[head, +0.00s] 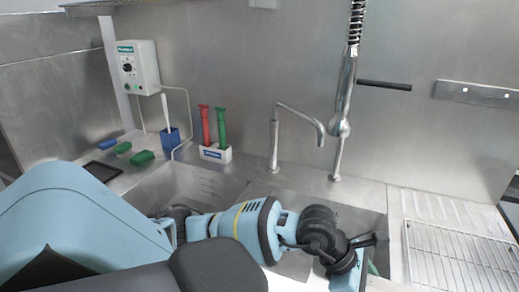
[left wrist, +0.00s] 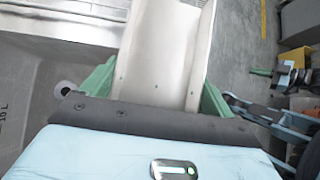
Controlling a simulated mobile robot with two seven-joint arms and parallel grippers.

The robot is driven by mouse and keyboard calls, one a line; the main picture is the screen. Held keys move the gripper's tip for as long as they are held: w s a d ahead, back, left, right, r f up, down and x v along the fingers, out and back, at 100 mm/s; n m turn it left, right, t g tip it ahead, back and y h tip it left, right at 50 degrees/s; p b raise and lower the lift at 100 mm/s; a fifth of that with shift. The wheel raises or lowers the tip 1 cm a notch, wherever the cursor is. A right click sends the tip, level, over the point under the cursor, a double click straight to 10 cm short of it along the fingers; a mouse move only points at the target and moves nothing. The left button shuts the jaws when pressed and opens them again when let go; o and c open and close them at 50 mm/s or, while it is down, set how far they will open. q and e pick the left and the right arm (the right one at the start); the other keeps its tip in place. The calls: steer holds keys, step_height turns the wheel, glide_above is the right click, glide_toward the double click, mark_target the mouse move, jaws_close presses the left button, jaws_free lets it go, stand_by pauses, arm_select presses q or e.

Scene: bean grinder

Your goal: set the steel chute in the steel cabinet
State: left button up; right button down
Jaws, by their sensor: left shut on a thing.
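The steel chute (left wrist: 160,50) is a pale, smooth trough with raised side walls, running up and away in the left wrist view. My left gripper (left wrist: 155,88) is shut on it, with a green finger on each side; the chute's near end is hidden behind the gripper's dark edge. In the head view my left arm reaches right over the sink, and its dark wrist hides most of the gripper. Blue and black arm parts with green tips at the right of the left wrist view seem to be my right gripper (left wrist: 272,74), too small to read. I cannot make out the steel cabinet.
A steel sink (head: 195,183) lies below my arm, with a tap (head: 275,145) and a hanging spray hose (head: 345,90) behind it. A wire rack (head: 455,255) lies on the drainboard at right. Brushes in a white holder (head: 215,153) stand at the back left.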

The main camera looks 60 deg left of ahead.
arm_select(q)
steer(key=shift+s+a+f+p, duration=0.25)
steer(key=shift+s+f+p, duration=0.1)
steer(key=shift+s, duration=0.25)
steer(key=shift+s+a+f+p, duration=0.2)
steer(key=shift+s+f, duration=0.1)
steer(key=shift+s, duration=0.3)
steer(key=shift+s+a+f+n+p, duration=0.2)
steer(key=shift+s+a+f, duration=0.2)
steer(key=shift+s+a, duration=0.25)
steer(key=shift+s+a+f+n+p, duration=0.2)
steer(key=shift+s+a+f, duration=0.2)
steer(key=shift+s+a, duration=0.2)
steer(key=shift+s+a+f+y, duration=0.2)
steer(key=shift+a+f+y, duration=0.05)
steer(key=shift+a+y, duration=0.05)
arm_select(e)
steer(key=w+r, duration=0.1)
steer(key=w+d+r, duration=0.1)
steer(key=shift+w+r+t, duration=0.3)
steer(key=shift+r+t, duration=0.05)
steer(key=shift+t, duration=0.05)
arm_select(q)
steer(key=shift+a, duration=0.15)
arm_select(e)
steer(key=shift+a, duration=0.1)
